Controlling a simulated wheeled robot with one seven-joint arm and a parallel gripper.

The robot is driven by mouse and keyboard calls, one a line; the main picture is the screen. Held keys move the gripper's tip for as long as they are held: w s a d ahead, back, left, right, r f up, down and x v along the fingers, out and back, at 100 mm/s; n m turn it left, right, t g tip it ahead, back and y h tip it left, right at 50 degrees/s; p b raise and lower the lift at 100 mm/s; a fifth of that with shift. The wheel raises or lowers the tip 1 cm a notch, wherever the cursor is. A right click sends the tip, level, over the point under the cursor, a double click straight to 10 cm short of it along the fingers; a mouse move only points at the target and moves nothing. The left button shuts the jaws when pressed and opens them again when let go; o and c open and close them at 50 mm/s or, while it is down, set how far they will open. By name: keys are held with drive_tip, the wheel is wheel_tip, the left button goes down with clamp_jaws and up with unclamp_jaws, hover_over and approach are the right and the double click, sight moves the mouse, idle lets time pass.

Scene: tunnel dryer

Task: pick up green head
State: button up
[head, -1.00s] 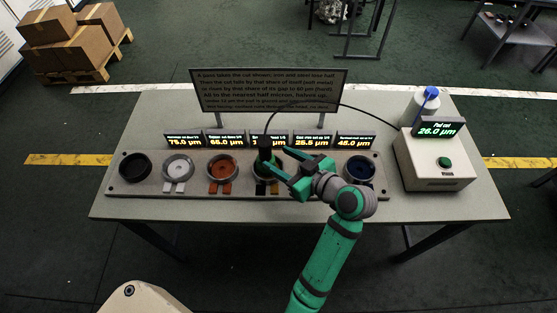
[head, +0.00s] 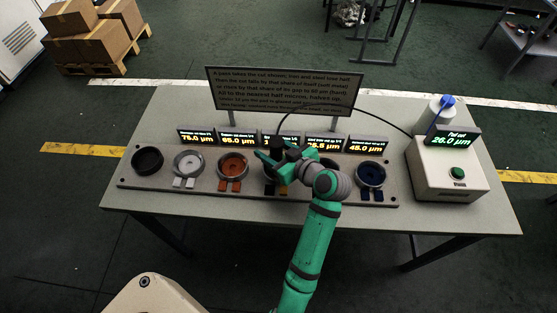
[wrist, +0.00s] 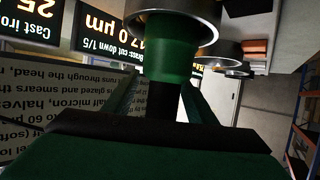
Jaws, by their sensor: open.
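The green head (wrist: 165,50) shows in the wrist view as a green cylinder with a black stem. It stands at a metal ring (wrist: 205,12); whether it touches the ring inside is hidden. In the head view its black top (head: 278,143) shows at the middle station of the row, with a thin black cable running off it. My gripper (head: 277,158) is open around the head's station. In the wrist view its two fingers (wrist: 160,98) lie either side of the black stem, with gaps visible; contact is not seen.
Lit displays and a text sign (head: 283,90) stand behind.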

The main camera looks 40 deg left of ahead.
drive_tip(key=shift+w+a+f, duration=0.1)
drive_tip(key=shift+a, duration=0.1)
clamp_jaws()
drive_tip(key=shift+d, duration=0.1)
